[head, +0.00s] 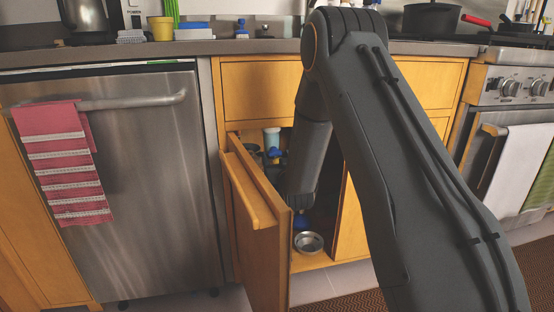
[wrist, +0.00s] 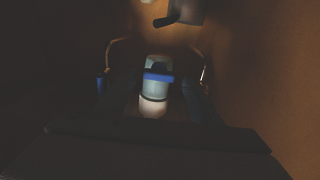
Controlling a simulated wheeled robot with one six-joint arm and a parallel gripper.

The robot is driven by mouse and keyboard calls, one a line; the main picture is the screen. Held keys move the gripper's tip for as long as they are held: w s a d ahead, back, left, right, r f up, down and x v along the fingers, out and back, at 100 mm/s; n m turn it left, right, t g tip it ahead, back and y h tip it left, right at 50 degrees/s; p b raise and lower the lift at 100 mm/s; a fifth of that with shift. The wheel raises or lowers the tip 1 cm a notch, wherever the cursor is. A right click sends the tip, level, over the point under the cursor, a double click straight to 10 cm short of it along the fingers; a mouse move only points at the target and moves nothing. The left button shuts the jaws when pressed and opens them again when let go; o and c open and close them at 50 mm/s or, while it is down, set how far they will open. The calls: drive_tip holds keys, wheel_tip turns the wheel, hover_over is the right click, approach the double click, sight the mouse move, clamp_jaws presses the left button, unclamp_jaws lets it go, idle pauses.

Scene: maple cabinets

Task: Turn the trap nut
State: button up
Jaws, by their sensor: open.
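In the wrist view, a pale upright cylinder with a blue band (wrist: 158,77) stands between the fingers of my gripper (wrist: 155,72). The band may be the trap nut, but the picture is too dark to be sure. My gripper is open, with dark gaps showing on both sides of the cylinder. I cannot tell whether either finger touches it. In the head view, my arm reaches into the open cabinet, and the door hides most of my gripper. A pale blue cylinder (head: 271,138) with blue parts (head: 275,153) below it shows inside, left of my arm.
The cabinet door (head: 262,225) stands open on the left, close to my arm. A metal bowl (head: 309,242) sits on the cabinet floor near the front edge. A dishwasher (head: 135,180) is at left and an oven (head: 510,130) at right. The wrist view is mostly dark.

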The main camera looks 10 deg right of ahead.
drive_tip(key=shift+w, duration=0.7)
drive_tip(key=shift+d, duration=0.1)
drive_tip(key=c, duration=1.1)
drive_tip(key=shift+o, duration=0.2)
